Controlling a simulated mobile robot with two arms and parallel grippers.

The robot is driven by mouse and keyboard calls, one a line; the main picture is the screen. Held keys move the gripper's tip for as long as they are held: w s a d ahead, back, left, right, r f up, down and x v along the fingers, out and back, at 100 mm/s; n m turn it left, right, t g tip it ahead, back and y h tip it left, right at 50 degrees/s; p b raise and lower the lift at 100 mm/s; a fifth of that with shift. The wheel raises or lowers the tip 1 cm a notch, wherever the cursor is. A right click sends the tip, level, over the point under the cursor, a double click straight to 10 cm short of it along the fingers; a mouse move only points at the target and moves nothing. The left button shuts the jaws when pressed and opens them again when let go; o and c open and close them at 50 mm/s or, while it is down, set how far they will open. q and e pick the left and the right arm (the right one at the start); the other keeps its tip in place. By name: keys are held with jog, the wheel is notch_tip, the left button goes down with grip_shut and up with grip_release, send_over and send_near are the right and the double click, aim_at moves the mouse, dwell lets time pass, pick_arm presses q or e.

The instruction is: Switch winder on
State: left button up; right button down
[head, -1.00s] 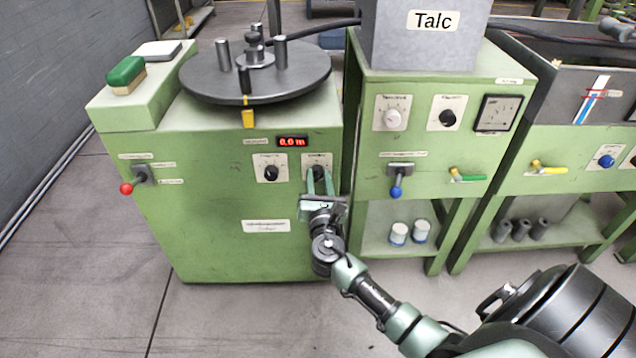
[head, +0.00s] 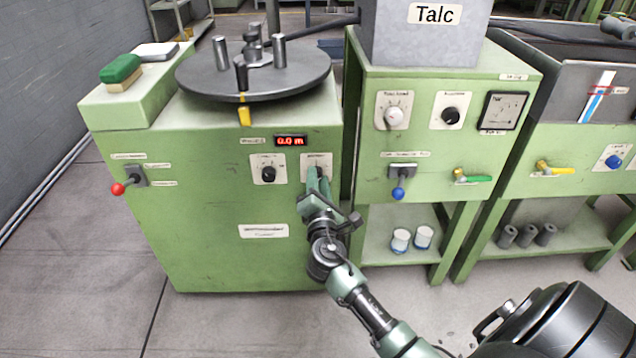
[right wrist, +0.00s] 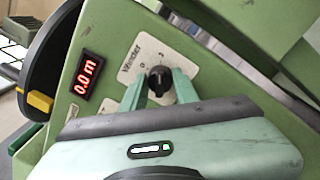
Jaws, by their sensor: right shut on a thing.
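The winder is a green cabinet (head: 200,215) with a dark round plate (head: 255,80) on top. Its switch is a black rotary knob (right wrist: 160,80) on a white plate marked "Winder" in the right wrist view. In the head view my fingers mostly hide this knob. My right gripper (head: 318,180) is shut on the knob, one finger on each side, and its palm is tilted. It also shows in the right wrist view (right wrist: 158,92). The red display (head: 291,141) above reads 0.0 m. My left gripper is not in view.
A second black knob (head: 268,174) sits just left of the gripper. A red-ball lever (head: 118,189) is at the cabinet's left. The talc machine (head: 440,85), with a blue-ball lever (head: 398,193), stands close on the right. Floor in front is clear at left.

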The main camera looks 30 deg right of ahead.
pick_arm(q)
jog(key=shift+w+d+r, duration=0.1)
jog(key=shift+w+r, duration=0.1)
pick_arm(e)
jog(key=shift+f, duration=0.1)
jog(key=c, duration=1.1)
grip_release()
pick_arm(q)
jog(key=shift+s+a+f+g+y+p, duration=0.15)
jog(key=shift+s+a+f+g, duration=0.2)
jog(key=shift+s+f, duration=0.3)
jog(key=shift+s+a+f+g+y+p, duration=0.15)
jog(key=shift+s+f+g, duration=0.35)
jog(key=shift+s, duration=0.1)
pick_arm(e)
jog(key=v, duration=0.8)
